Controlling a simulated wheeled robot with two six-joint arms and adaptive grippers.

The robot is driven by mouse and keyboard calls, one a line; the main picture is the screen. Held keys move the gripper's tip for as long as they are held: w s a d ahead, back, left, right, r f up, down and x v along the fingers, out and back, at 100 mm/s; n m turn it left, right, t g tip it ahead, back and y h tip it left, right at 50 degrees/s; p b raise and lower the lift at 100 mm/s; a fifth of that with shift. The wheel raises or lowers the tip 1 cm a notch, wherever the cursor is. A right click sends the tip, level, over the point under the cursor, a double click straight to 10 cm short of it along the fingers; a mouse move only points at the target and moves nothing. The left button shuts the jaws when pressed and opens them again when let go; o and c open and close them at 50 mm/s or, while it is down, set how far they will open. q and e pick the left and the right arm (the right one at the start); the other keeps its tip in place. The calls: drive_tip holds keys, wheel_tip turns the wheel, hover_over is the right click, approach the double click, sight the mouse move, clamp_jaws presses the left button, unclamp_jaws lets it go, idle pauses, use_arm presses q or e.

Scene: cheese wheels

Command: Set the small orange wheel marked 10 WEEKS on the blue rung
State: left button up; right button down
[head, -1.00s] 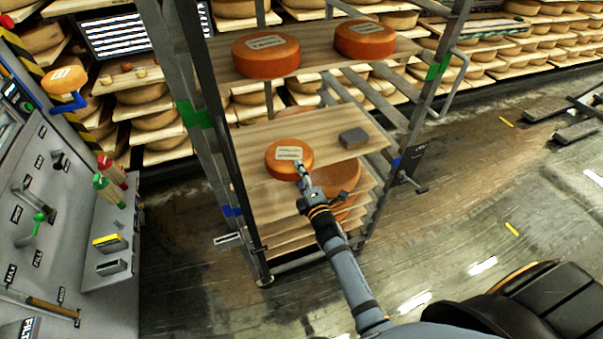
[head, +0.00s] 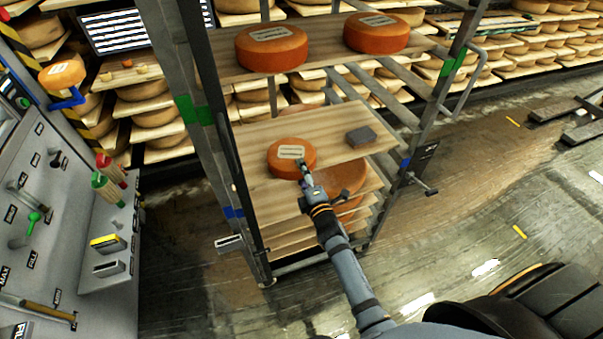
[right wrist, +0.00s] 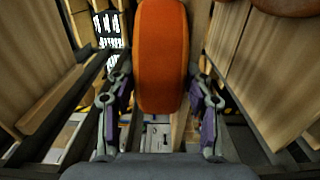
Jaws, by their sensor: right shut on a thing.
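A small orange wheel (head: 291,151) with a pale label on top is over the middle wooden board (head: 325,122) of the rack. The label is too small to read. My right gripper (head: 304,170) is shut on this wheel at its near side. In the right wrist view the wheel (right wrist: 161,60) stands between the two fingers. I cannot tell whether it rests on the board or hangs just above it. Blue marks sit on the rack posts, one at the left (head: 233,212) and one at the right (head: 405,162), near this board's height. My left gripper is out of view.
A dark grey block (head: 361,136) lies on the same board, to the right. Two larger orange wheels, left (head: 271,55) and right (head: 376,38), sit on the board above. Green marks (head: 197,114) are higher on the posts. Another wheel (head: 62,74) sits on a blue holder at the left.

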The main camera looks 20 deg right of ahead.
drive_tip(key=shift+a+r, duration=0.1)
drive_tip(key=shift+r, duration=0.2)
drive_tip(key=shift+f, duration=0.2)
drive_tip(key=shift+c, duration=2.4)
unclamp_jaws()
drive_tip(key=shift+s, duration=0.1)
drive_tip(key=shift+f, duration=0.1)
drive_tip(key=shift+s+f, duration=0.1)
drive_tip(key=shift+f, duration=0.15)
drive_tip(key=s, duration=1.1)
drive_tip(key=shift+s+d+r, duration=0.25)
drive_tip(key=shift+s+d, duration=0.05)
drive_tip(key=shift+s, duration=0.1)
